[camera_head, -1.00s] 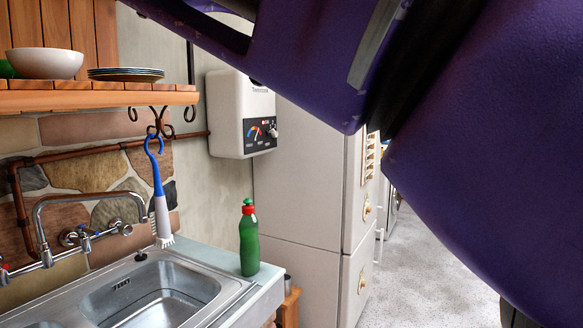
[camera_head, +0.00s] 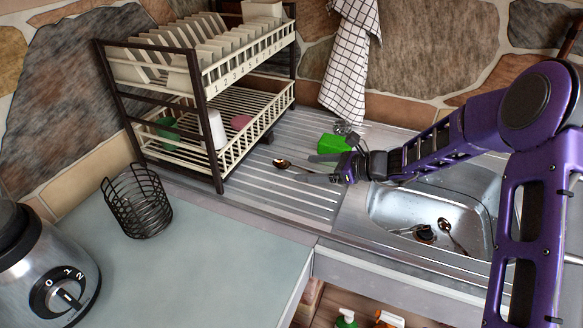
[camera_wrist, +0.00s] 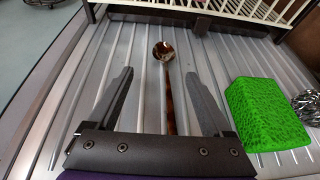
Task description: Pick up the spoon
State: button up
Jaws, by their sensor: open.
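A dark, shiny spoon (camera_head: 281,163) lies on the ridged metal drainboard (camera_head: 300,202), left of the sink. In the wrist view the spoon (camera_wrist: 163,50) has its round bowl ahead of the fingertips, and its brown handle runs back between the two fingers. My gripper (camera_head: 308,168) is open around the handle, with one finger on each side; it also shows in the wrist view (camera_wrist: 158,77). The near end of the handle is hidden behind my gripper's palm. I cannot tell how high the fingers are above the drainboard.
A green sponge (camera_wrist: 265,115) lies close right of my gripper, with a wire scourer (camera_wrist: 307,103) beside it. A dish rack (camera_head: 187,118) stands behind and left. The sink (camera_head: 385,215) holds other cutlery (camera_head: 449,232). A wire basket (camera_head: 137,205) and blender base (camera_head: 45,275) stand at left.

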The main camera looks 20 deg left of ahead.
aim_at(278, 164)
jog(key=shift+w+r+x, duration=0.1)
jog(key=shift+r+x, duration=0.05)
jog(key=shift+x, duration=0.95)
jog(key=shift+w+r+x, duration=0.1)
jog(key=shift+r+x, duration=0.1)
jog(key=shift+x, duration=0.9)
jog(key=shift+w+r+x, duration=0.1)
jog(key=shift+r+x, duration=0.05)
jog(key=shift+x, duration=1)
jog(key=shift+a, duration=0.15)
grip_shut()
